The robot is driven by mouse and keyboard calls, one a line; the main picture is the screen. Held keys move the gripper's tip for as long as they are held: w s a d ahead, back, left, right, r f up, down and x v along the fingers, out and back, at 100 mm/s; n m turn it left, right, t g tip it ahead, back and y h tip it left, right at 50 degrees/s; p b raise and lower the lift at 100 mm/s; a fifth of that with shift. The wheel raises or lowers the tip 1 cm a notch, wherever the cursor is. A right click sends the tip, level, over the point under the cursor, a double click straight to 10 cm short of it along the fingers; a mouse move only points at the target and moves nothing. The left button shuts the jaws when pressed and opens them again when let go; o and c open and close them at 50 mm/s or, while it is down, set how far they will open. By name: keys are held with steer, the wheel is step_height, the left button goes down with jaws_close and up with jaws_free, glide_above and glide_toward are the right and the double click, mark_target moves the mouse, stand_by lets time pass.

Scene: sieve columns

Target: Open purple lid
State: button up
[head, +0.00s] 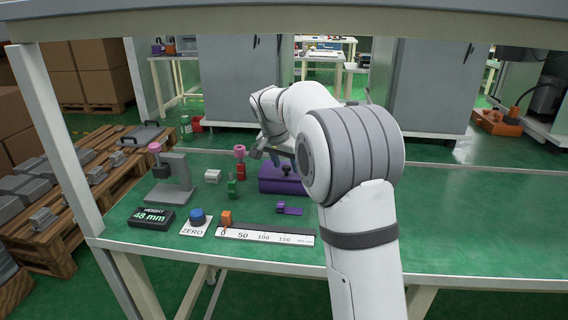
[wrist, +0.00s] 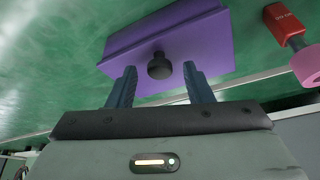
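A purple box with a flat purple lid (head: 270,172) stands on the green table, partly behind my arm. A black round knob (head: 286,169) sits on top of the lid. In the wrist view the purple lid (wrist: 195,38) fills the upper middle, with its black knob (wrist: 160,65) at the centre. My gripper (wrist: 160,70) is open, with one blue finger on each side of the knob in the picture. Gaps show between knob and fingers; how far the tips are from the lid, I cannot tell. The lid looks closed. The box's inside is hidden.
A red piece with a pink top (head: 240,165) and a green piece (head: 232,187) stand left of the box. A small purple part (head: 290,210) and a ruler (head: 265,235) lie in front. A grey height gauge (head: 172,180) stands further left. The table's right side is clear.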

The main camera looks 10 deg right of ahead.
jaws_close()
stand_by(0.4)
steer(key=r+p, duration=0.1)
steer(key=p, duration=0.2)
steer(key=shift+w+r+g, duration=0.1)
steer(key=shift+w+g, duration=0.1)
steer(key=shift+g, duration=0.1)
steer(key=p, duration=0.4)
steer(key=shift+w+d+r+g, duration=0.1)
steer(key=shift+w+r+g, duration=0.15)
steer(key=shift+r+g, duration=0.15)
steer(key=shift+w+d+r+p, duration=0.15)
steer(key=shift+w+r+p, duration=0.2)
steer(key=shift+p, duration=0.4)
jaws_free()
steer(key=shift+f, duration=0.2)
